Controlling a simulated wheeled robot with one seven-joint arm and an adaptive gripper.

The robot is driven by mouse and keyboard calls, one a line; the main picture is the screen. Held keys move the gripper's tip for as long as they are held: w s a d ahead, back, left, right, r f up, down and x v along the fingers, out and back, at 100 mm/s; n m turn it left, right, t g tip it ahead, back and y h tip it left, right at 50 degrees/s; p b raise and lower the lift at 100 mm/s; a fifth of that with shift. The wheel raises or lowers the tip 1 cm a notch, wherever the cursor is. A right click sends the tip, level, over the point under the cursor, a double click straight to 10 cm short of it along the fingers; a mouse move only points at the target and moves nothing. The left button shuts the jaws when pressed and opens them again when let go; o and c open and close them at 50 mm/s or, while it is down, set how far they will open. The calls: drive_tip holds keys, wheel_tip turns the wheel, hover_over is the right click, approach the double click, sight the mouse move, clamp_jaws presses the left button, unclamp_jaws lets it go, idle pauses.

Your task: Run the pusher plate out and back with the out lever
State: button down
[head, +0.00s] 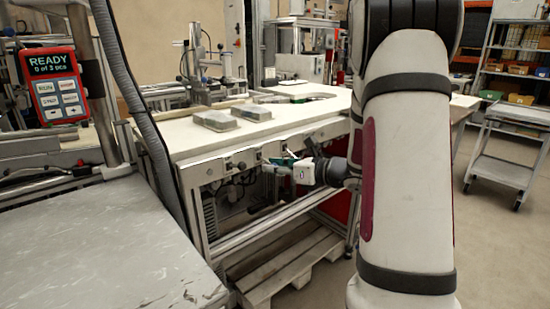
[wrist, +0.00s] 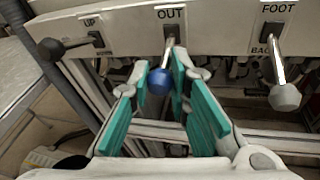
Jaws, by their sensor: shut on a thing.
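The out lever (wrist: 160,82) hangs from the pale panel under the "OUT" label in the wrist view. It has a metal shaft and a blue ball knob, and it points down toward me. My gripper (wrist: 164,68) is shut on the lever, one green-padded finger on each side near the knob. In the head view my gripper (head: 285,165) is at the table's front panel, and the lever is hard to make out there. I cannot pick out the pusher plate for sure in either view.
An up lever (wrist: 52,48) with a black knob is left of the out lever, and a foot lever (wrist: 284,96) with a grey knob is right. The white table (head: 215,140) carries grey boxes. A red-framed display (head: 55,85) reads "READY, 0 of 3 pcs".

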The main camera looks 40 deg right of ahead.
drive_tip(key=shift+s+r+m+g+p, duration=0.1)
drive_tip(key=shift+r+m+g+p, duration=0.2)
drive_tip(key=shift+r+g+p, duration=2.55)
wheel_tip(320, 180, down, 2)
drive_tip(key=t+p, duration=0.1)
drive_tip(key=p, duration=0.6)
drive_tip(key=shift+f+h, duration=0.15)
drive_tip(key=shift+h, duration=0.15)
drive_tip(key=shift+w+d+g+p, duration=0.1)
drive_tip(key=shift+w+g+p, duration=0.15)
drive_tip(key=shift+p, duration=0.4)
drive_tip(key=c, duration=1.5)
unclamp_jaws()
drive_tip(key=shift+o, duration=0.2)
drive_tip(key=v, duration=1.2)
